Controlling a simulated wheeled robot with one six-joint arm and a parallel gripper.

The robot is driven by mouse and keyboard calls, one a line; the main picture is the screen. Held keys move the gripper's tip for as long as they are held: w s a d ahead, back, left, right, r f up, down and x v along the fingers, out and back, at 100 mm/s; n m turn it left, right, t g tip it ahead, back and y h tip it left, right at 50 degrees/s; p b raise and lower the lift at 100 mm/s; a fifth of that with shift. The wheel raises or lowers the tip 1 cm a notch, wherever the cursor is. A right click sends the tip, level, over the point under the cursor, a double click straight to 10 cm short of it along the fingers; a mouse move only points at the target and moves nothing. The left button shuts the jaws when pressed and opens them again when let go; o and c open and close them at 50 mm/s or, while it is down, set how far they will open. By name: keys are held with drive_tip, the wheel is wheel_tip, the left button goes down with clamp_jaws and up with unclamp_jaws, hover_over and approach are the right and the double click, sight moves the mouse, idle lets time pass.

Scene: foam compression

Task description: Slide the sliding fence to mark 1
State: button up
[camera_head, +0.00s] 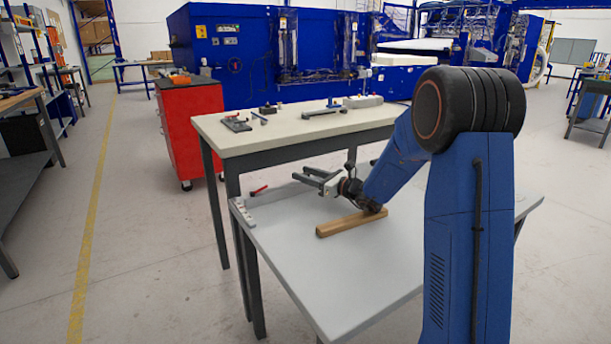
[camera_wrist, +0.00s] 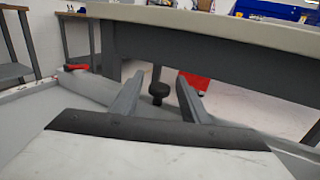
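My gripper (camera_head: 308,176) reaches left over the grey lower table, near its back edge. In the wrist view its two grey fingers (camera_wrist: 157,92) are spread apart. A black round knob (camera_wrist: 158,88) shows between them, a little beyond or level with the tips; I cannot tell whether they touch it. A low grey rail (camera_head: 275,194), which looks like the sliding fence, runs along the table's back left, with a red lever (camera_head: 259,190) at its left end. The red lever also shows in the wrist view (camera_wrist: 76,67). The numbered marks are too small to read.
A wooden bar (camera_head: 350,223) lies on the lower table (camera_head: 330,275) below my arm. A pale strip (camera_head: 243,212) sits at its left edge. A higher workbench (camera_head: 290,131) with tools stands close behind. A red cabinet (camera_head: 192,130) is further back. The lower table's front is clear.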

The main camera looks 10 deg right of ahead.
drive_tip(key=v, duration=1.7)
drive_tip(key=shift+s+d, duration=0.15)
drive_tip(key=shift+d, duration=0.05)
